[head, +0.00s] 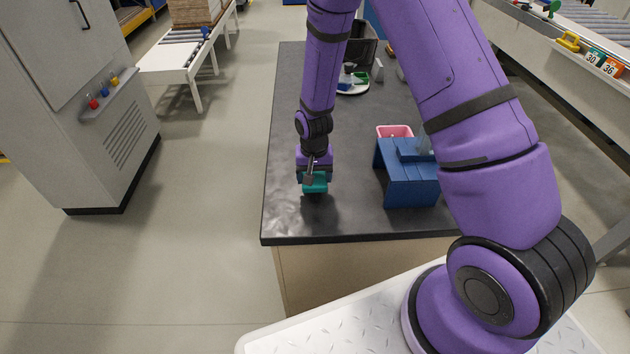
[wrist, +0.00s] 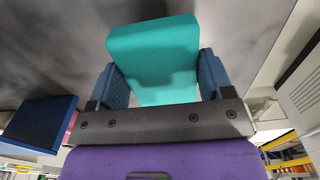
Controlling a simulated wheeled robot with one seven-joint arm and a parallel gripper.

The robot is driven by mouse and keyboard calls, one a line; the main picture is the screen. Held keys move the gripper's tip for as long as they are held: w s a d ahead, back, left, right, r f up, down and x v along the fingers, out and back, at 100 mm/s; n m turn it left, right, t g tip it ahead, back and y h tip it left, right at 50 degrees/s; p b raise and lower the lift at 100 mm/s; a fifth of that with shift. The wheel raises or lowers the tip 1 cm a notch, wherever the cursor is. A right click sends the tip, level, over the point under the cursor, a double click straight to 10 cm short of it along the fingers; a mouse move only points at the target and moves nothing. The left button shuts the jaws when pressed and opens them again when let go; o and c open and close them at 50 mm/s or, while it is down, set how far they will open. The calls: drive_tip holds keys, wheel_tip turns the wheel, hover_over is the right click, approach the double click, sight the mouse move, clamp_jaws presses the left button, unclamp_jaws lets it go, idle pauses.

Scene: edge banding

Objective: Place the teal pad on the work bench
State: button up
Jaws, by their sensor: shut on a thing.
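The teal pad (wrist: 152,50) is a block held between the two blue fingers of my gripper (wrist: 160,80) in the wrist view. In the head view the teal pad (head: 315,184) shows at the end of my gripper (head: 313,176), over the near left part of the work bench (head: 285,215). The bench has a dark grey top. My gripper is shut on the pad. A dark shadow lies on the bench just below the pad; whether the pad touches the bench I cannot tell.
A blue stand (head: 408,185) is right of my gripper on the bench, with a pink bin (head: 395,131) behind it. A round white tray (head: 353,88) with small items and a black bin (head: 362,50) are farther back. The bench's near left area is clear.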

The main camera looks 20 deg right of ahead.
drive_tip(key=shift+f, duration=1.75)
drive_tip(key=o, duration=0.9)
drive_tip(key=shift+f, duration=0.1)
wheel_tip(320, 180, up, 12)
drive_tip(key=shift+r, duration=0.25)
